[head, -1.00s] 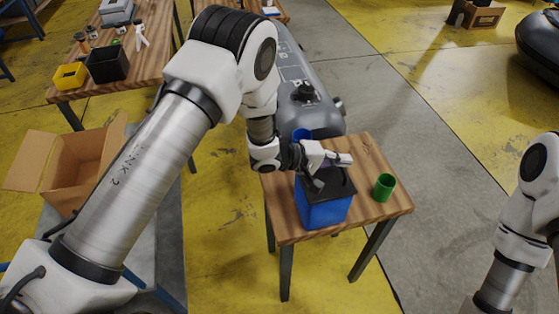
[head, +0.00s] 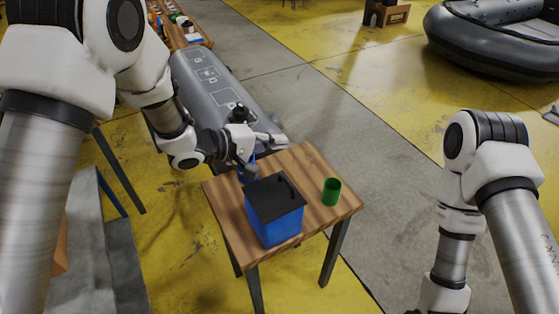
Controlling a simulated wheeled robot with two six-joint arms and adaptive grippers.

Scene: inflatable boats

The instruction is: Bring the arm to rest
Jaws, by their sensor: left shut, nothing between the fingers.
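My left arm comes in from the left, and its gripper (head: 268,153) is shut and empty above the back left part of a small wooden table (head: 229,228). A blue box (head: 276,228) with a black top (head: 274,196) stands on the table, in front of the gripper and apart from it. A blue thing (head: 246,174) beside the gripper is mostly hidden. A green cup (head: 331,191) stands upright to the right of the box. My right arm (head: 455,225) hangs at the right, and its gripper is out of the picture.
A grey inflatable boat part (head: 215,80) lies behind the table. The floor between the table and my right arm is clear.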

